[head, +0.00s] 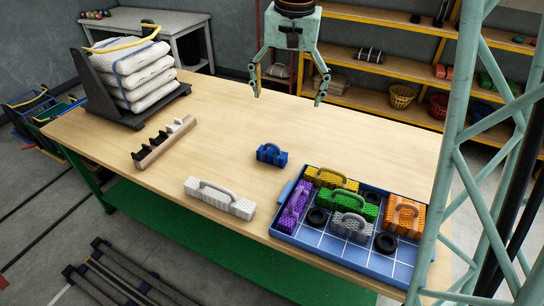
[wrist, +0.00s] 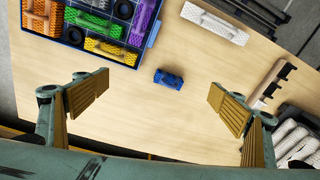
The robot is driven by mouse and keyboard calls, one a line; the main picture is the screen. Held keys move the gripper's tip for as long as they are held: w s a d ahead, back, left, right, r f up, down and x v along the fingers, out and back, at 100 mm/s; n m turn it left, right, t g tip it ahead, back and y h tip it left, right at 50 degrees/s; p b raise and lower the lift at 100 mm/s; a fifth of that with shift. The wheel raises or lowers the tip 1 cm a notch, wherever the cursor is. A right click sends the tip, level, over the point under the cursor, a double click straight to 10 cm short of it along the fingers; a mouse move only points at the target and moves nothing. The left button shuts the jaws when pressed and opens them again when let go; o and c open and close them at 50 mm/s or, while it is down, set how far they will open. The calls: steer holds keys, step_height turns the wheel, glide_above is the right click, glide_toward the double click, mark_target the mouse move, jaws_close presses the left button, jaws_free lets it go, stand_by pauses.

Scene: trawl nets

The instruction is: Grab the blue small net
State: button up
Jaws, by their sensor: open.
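The blue small net (head: 271,155) is a short blue block with a handle on top. It lies alone on the wooden table, left of the blue tray. In the wrist view the blue net (wrist: 169,79) is beyond my fingers, near the middle. My gripper (head: 289,98) is open and empty, held above the far part of the table. In the wrist view my gripper (wrist: 157,108) shows its fingers wide apart, with the net between their directions but farther out, not touched.
The blue tray (head: 283,233) holds purple, yellow, green, grey and orange nets and black rings. A white net (head: 219,198) lies on the table's front side. A slotted wooden rack (head: 165,148) and a stand of white bundles (head: 138,80) are at left. A lattice post (head: 459,130) rises at right.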

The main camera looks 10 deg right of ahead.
steer(key=w+f+m, duration=0.1)
steer(key=w+f, duration=0.9)
steer(key=f, duration=0.1)
steer(key=m+g, duration=0.1)
steer(key=m, duration=0.1)
glide_above(272, 146)
step_height(272, 146, down, 10)
steer(key=f, duration=0.1)
steer(key=shift+w+d+r+p, duration=0.2)
steer(key=shift+d+p, duration=0.1)
steer(key=shift+p, duration=0.15)
steer(key=shift+f, duration=0.15)
step_height(272, 146, down, 7)
steer(key=shift+f+b, duration=0.1)
steer(key=shift+b, duration=0.2)
steer(key=shift+f, duration=0.6)
steer(key=shift+f, duration=0.1)
steer(key=shift+w+a+f, duration=0.1)
steer(key=shift+f, duration=1.15)
steer(key=shift+w+a+f, duration=0.1)
steer(key=shift+f, duration=1.15)
steer(key=shift+c, duration=0.9)
